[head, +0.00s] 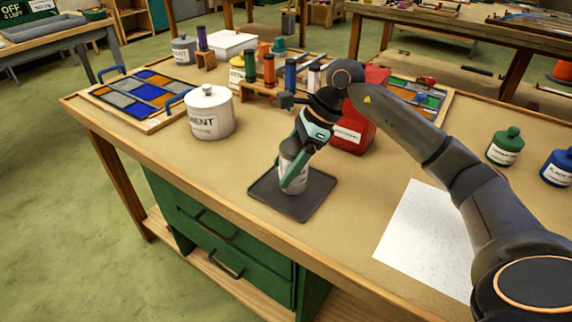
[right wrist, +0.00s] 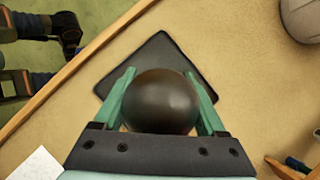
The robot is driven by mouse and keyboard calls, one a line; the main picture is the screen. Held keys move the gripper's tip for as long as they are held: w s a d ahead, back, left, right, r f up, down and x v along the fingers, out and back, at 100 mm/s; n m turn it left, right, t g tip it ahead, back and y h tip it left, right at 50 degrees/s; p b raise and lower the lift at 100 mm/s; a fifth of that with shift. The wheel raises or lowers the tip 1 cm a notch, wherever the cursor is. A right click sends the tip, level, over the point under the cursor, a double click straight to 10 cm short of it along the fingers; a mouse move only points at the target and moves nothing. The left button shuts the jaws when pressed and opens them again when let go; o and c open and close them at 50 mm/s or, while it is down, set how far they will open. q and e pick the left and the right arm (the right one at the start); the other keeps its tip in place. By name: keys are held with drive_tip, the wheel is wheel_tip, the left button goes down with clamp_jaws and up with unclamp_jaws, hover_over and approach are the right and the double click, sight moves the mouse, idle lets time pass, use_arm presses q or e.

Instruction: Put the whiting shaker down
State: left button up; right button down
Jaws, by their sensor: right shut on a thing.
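The whiting shaker (head: 292,172) is a pale, label-wrapped cylinder over the dark square mat (head: 313,203) on the bench. My right gripper (head: 293,168) is shut around it from above, with green fingers on its sides. In the right wrist view the shaker's dark rounded top (right wrist: 160,101) sits between the two fingers, with the mat (right wrist: 152,52) beneath. The shaker looks near upright, its base at or just above the mat; I cannot tell whether it touches. My left gripper is not in view.
A white cement tub (head: 209,113) stands left of the mat, and a red container (head: 354,134) is close behind my gripper. A white paper sheet (head: 425,232) lies to the right. A leaded panel (head: 140,94) lies at the far left. The bench between mat and paper is clear.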

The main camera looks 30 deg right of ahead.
unclamp_jaws()
drive_tip(key=shift+r, duration=0.15)
drive_tip(key=p+v, duration=0.1)
drive_tip(key=v, duration=1.1)
